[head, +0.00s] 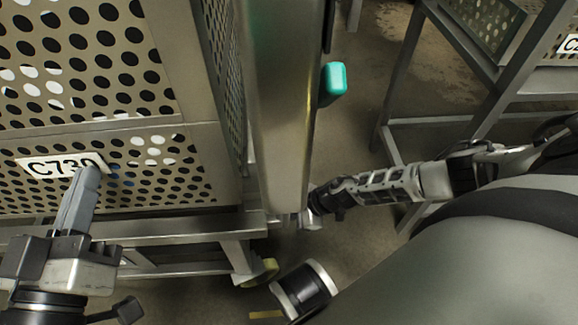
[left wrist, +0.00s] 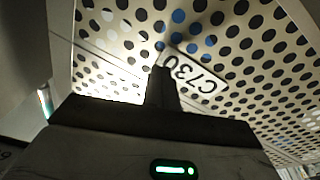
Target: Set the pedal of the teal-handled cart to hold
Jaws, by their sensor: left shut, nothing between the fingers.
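The teal handle (head: 334,82) sticks out past the right side of a tall metal post (head: 285,120) beside the perforated cart. A rounded yellowish part (head: 262,272) sits low under the cart's frame; I cannot tell whether it is the pedal or a caster. My left gripper (head: 90,175) is shut and empty, in front of the perforated panel by the label C730 (head: 60,165). The left wrist view shows its fingers (left wrist: 162,85) beside the same label. My right gripper (head: 308,219) is low by the foot of the post; its fingers are too small to read.
The perforated cart wall (head: 80,70) fills the left of the head view, with a metal lower rail (head: 190,228) below it. Another metal frame (head: 425,125) stands at the right. Between them is bare floor (head: 365,110).

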